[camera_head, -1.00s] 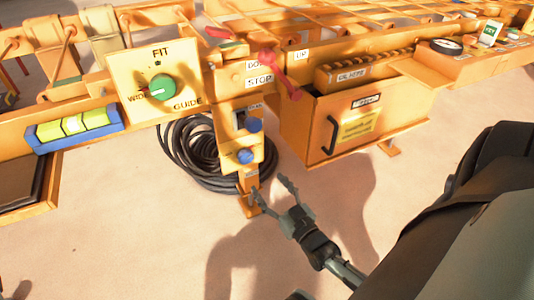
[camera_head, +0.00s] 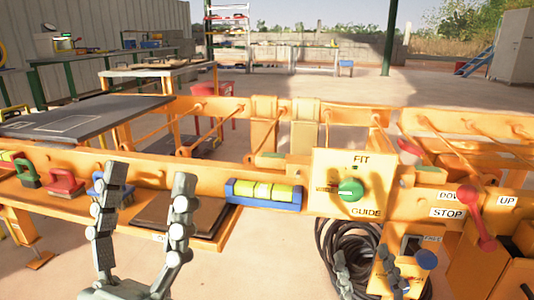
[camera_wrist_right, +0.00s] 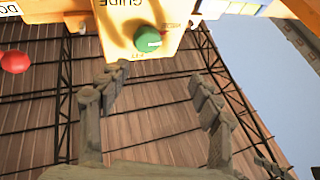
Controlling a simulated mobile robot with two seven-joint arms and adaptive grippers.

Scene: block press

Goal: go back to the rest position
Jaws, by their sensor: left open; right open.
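My left gripper (camera_head: 149,178) is open and empty at the lower left of the head view, with its fingers pointing up. It appears in front of the orange machine's rail. My right gripper (camera_head: 363,258) is open at the bottom of the head view, near the black hose coil and the post with the blue knob. In the right wrist view its fingers (camera_wrist_right: 152,88) are spread apart with nothing between them. The green FIT/GUIDE knob (camera_head: 350,190) sits on its panel above my right gripper; it also shows at the top of the wrist view (camera_wrist_right: 148,39).
The orange machine frame (camera_head: 330,117) crosses the view. A yellow-and-blue level (camera_head: 263,191) sits on its rail. A red lever (camera_head: 477,215) and a blue knob (camera_head: 427,259) stand at right. A black hose coil (camera_head: 345,240) lies below the panel. Workbenches stand behind.

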